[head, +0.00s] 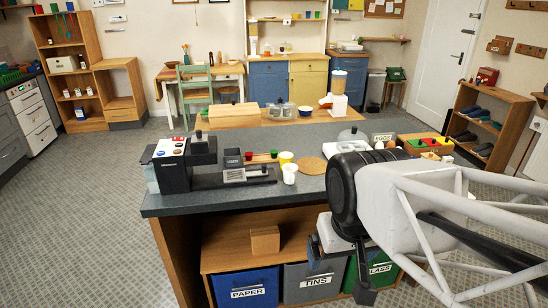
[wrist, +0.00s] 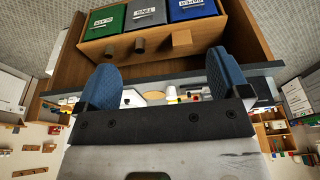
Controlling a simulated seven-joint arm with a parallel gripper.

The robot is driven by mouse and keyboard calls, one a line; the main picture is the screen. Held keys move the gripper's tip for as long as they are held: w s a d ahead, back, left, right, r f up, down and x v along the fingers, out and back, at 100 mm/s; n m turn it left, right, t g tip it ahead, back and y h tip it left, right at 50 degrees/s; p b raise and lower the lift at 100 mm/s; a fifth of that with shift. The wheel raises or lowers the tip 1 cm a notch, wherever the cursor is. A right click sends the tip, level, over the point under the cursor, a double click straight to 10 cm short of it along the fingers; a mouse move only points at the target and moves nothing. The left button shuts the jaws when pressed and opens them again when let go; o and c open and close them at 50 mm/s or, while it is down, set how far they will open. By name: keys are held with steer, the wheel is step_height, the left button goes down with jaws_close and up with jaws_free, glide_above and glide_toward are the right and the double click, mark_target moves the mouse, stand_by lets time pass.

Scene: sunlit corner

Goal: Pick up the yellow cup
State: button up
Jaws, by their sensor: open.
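The yellow cup (head: 285,158) stands upright on the dark grey counter top (head: 220,201) in the head view. A white mug (head: 289,174) stands just in front of it and may hide a little of its lower part. My gripper (wrist: 161,72) is open in the wrist view, with two blue fingers spread wide and nothing between them. In the head view the gripper hangs at the counter's front right, low and apart from the cup. The wrist view is upside down; the white mug (wrist: 168,90) shows small between the fingers, and the yellow cup is hard to make out there.
A black coffee machine (head: 172,165) and a grey-black appliance (head: 235,170) stand left of the cups. Below are a wooden shelf and bins marked paper (head: 246,289), tins and glass.

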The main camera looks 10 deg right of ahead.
steer(key=shift+w, duration=0.1)
steer(key=w+d+r+m+g, duration=0.1)
steer(key=w+r+m, duration=0.1)
steer(key=w, duration=1.4)
steer(key=w+d+r+m, duration=0.1)
steer(key=w+r+m, duration=0.2)
steer(key=w, duration=1.4)
steer(key=w+d+f+m, duration=0.1)
steer(key=w+f, duration=0.4)
steer(key=w, duration=0.5)
steer(key=w+f+m+g, duration=0.1)
steer(key=w+f, duration=0.4)
steer(key=w, duration=0.5)
steer(key=w+d+f+m, duration=0.1)
steer(key=w+f, duration=0.4)
steer(key=w, duration=0.5)
steer(key=shift+w+d+f+m+g, duration=0.25)
steer(key=shift+w+d+m+g, duration=0.1)
steer(key=shift+m, duration=0.15)
steer(key=shift+f, duration=0.1)
steer(key=shift+f, duration=1.2)
steer(key=shift+f, duration=0.15)
